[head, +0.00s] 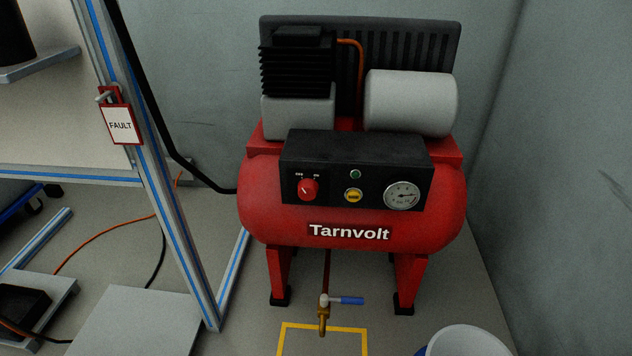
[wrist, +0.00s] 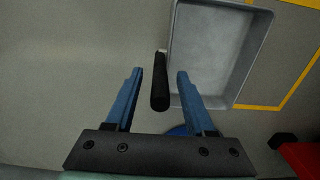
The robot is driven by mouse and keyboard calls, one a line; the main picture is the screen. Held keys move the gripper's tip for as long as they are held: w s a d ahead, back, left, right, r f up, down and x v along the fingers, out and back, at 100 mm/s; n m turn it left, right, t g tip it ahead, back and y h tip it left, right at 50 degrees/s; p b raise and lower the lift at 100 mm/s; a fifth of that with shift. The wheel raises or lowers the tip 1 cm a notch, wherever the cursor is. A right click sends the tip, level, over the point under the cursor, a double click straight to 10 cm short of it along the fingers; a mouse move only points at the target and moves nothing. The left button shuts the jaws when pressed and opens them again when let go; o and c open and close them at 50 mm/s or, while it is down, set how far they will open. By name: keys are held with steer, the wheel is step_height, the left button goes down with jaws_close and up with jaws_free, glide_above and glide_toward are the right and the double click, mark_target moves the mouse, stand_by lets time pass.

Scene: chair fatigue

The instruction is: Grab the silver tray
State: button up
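The silver tray (wrist: 225,100) is a shallow rectangular grey pan in the upper right of the wrist view. A black bar (wrist: 160,85), seemingly its handle, lies along its left wall. Whether the two join cannot be made out. My gripper (wrist: 159,73) is open, with one blue finger on each side of the black bar. Gaps show between the bar and both fingers. I cannot tell how far the bar is in depth. The head view shows neither my gripper nor, as far as I can make out, the tray.
A red compressor (head: 350,195) stands against the wall, with a blue-handled drain valve (head: 323,312) below it. A yellow floor outline (head: 325,326) lies in front. A white round container (head: 466,342) is at bottom right. A metal frame (head: 165,200) with a FAULT tag (head: 120,124) stands left.

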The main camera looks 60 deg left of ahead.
jaws_close()
stand_by(1.2)
